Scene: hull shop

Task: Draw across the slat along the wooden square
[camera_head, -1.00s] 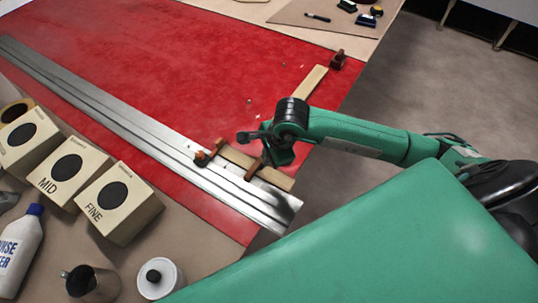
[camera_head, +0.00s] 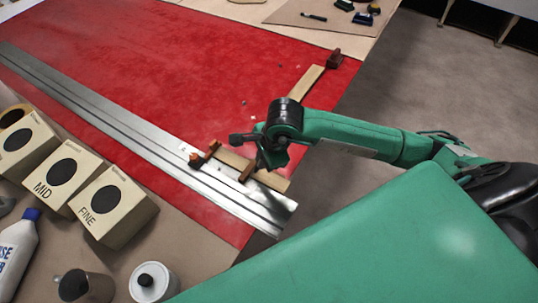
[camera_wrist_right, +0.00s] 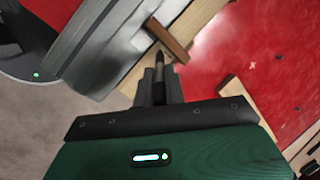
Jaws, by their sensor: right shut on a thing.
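The pale wooden slat (camera_head: 272,180) lies along the metal straightedge near the red panel's right end. The brown wooden square (camera_head: 247,172) rests across it; its bar (camera_wrist_right: 168,40) also crosses the slat (camera_wrist_right: 198,22) in the right wrist view. My right gripper (camera_head: 266,160) is low over the slat, beside the square. In the right wrist view its fingers (camera_wrist_right: 158,80) are shut on a slim dark marking tool (camera_wrist_right: 158,60), whose tip points at the square's edge. Tip contact with the wood cannot be told. My left gripper is not in view.
A brown clamp-like piece (camera_head: 205,153) stands at the slat's left end. Another slat (camera_head: 306,83) lies farther back. Boxes (camera_head: 118,207), a bottle (camera_head: 18,243), a metal mug (camera_head: 86,285) and a white tin (camera_head: 153,281) stand at front left. The red panel (camera_head: 150,60) is mostly clear.

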